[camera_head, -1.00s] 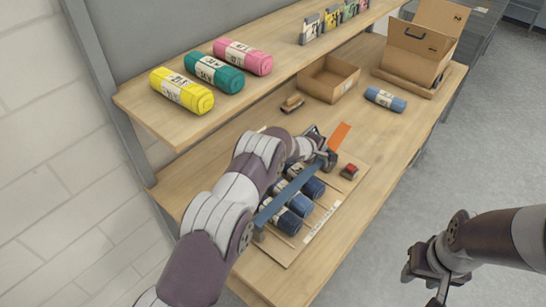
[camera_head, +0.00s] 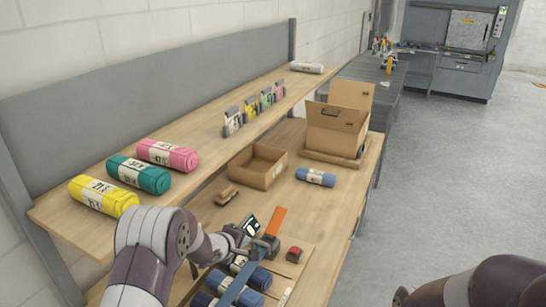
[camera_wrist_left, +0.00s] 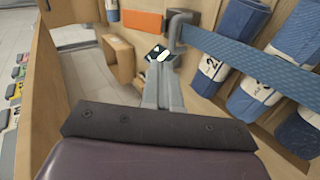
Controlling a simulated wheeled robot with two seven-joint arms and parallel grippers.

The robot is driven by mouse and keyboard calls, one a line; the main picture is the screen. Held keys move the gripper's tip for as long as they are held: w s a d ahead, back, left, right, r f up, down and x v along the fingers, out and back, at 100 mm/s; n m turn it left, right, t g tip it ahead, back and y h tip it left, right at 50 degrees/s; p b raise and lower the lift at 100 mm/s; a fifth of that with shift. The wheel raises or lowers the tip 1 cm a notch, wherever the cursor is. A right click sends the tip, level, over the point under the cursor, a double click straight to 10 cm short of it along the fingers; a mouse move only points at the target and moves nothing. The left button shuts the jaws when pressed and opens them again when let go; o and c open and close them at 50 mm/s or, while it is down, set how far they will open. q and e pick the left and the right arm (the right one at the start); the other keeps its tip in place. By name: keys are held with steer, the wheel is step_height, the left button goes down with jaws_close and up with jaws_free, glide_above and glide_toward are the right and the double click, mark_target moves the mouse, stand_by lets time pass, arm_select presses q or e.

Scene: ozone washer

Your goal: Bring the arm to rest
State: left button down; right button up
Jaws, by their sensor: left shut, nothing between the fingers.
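My left arm comes in from the lower left in the head view. Its gripper (camera_head: 240,236) is shut and empty above the workbench (camera_head: 330,205), left of a grey clamp with an upright orange strip (camera_head: 276,221). In the left wrist view the shut fingers (camera_wrist_left: 163,85) point at a small dark screen (camera_wrist_left: 160,53). The orange strip (camera_wrist_left: 143,22) and a blue band (camera_wrist_left: 250,60) lie beyond and to the right. My right arm shows only in part at the lower right of the head view. Its gripper (camera_head: 402,297) is cut off by the bottom edge.
Blue rolls (camera_head: 258,278) lie on a board close by, with a red button (camera_head: 294,254) beside it. The shelf holds yellow, green and pink rolls. Floor is clear right.

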arm_select(q)
steer(key=s+a+f+m+g, duration=0.1)
steer(key=s+a+f+m+y, duration=0.1)
steer(key=s+f+m, duration=0.1)
steer(key=s+a+f+m+g+y, duration=0.1)
steer(key=s, duration=0.1)
steer(key=shift+s+a+f+g, duration=0.15)
steer(key=shift+a+f+g, duration=0.1)
steer(key=shift+f+g, duration=0.05)
steer(key=s+m, duration=0.1)
steer(key=s, duration=0.1)
steer(key=s+a+m+g+y, duration=0.1)
steer(key=s+a+f+m+b, duration=0.1)
steer(key=s, duration=0.1)
steer(key=shift+s+g+y, duration=0.35)
steer(key=shift+g+y, duration=0.05)
steer(key=s+r+m+g+b, duration=0.2)
steer(key=s, duration=0.9)
steer(key=s+r+m+g+b, duration=0.2)
steer(key=s+r+m+b, duration=0.1)
steer(key=s, duration=0.9)
steer(key=shift+s+d, duration=0.15)
steer(key=shift+s, duration=0.15)
steer(key=shift+s, duration=0.1)
